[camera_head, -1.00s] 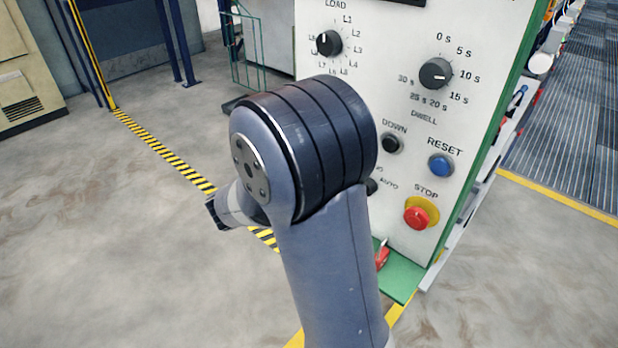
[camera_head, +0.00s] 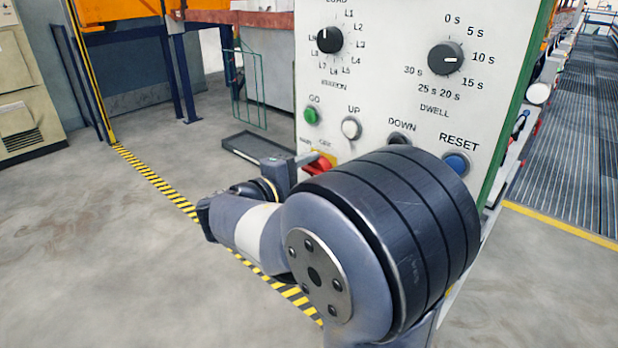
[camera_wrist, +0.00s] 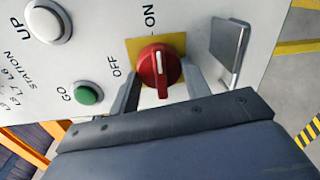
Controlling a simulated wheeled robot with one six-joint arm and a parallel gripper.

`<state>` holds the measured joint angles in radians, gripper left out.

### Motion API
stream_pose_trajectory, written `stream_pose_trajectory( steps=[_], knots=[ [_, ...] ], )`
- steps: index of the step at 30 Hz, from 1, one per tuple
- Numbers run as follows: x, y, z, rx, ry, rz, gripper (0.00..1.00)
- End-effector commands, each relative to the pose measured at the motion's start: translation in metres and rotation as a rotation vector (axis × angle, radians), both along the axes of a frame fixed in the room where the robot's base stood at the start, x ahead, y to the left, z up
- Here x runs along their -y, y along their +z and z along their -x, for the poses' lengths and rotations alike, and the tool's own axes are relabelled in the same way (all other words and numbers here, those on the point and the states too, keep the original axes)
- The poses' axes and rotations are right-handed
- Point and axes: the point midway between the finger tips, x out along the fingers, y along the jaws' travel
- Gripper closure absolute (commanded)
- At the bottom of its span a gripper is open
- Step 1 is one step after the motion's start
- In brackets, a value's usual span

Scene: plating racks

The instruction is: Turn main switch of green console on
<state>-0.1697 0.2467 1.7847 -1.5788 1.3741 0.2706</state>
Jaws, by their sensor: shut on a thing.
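The main switch of the green console is a red rotary knob (camera_wrist: 158,67) on a yellow plate, with a white line upright in the wrist view, towards the ON label. The OFF label is to its left. In the head view the red knob (camera_head: 320,165) shows low on the white panel, partly hidden. My gripper (camera_wrist: 165,86) is shut on the knob, its fingers on either side of it. In the head view it reaches the knob from the left, its fingertips (camera_head: 304,160) small and half hidden.
The green GO button (camera_head: 311,115), white UP button (camera_head: 351,128) and blue RESET button (camera_head: 456,165) are close by on the panel. A grey plate-like part (camera_wrist: 229,50) sits beside the knob. Floor to the left is open, with a striped line (camera_head: 155,178).

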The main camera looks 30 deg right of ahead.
Motion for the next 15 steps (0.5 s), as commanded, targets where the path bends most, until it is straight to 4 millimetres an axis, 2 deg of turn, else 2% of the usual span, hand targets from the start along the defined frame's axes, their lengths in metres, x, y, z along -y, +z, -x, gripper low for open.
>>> stream_pose_trajectory(
  steps=[10, 11, 15],
  knots=[
    [0.0001, -0.0012, 0.0004, 0.002, -0.002, -0.005, 0.78],
    [0.0001, -0.0012, 0.0004, 0.002, -0.002, -0.005, 0.53],
    [0.0, -0.001, 0.0003, 0.002, -0.002, -0.004, 0.42]
  ],
)
